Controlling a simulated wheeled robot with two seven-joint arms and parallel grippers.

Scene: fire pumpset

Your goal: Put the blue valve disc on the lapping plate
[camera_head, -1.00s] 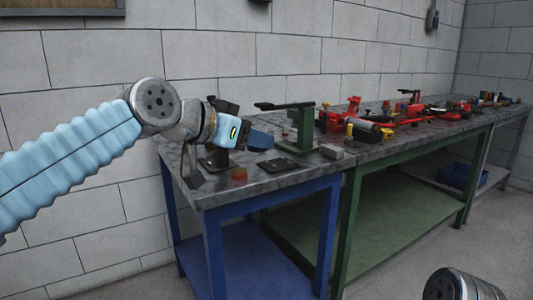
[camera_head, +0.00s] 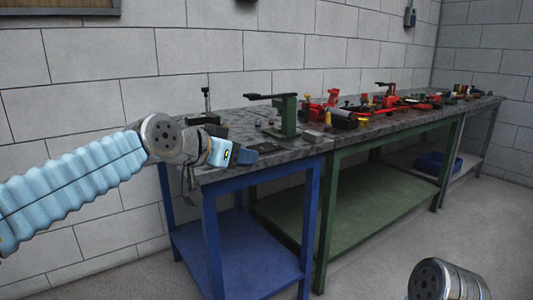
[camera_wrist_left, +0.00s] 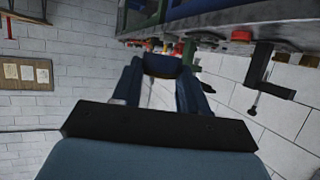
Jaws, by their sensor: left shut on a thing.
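My left gripper (camera_head: 240,156) is at the front left corner of the blue-legged bench in the head view. In the left wrist view its two dark blue fingers (camera_wrist_left: 163,84) are closed on a blue piece (camera_wrist_left: 162,66), which I take to be the blue valve disc. In the head view I cannot separate the disc from the fingers. My right gripper is out of view.
A green press (camera_head: 286,115) with a black lever stands behind the plate. Red tools (camera_head: 345,115) fill the bench farther right. A dark stand (camera_head: 207,100) is at the back left.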

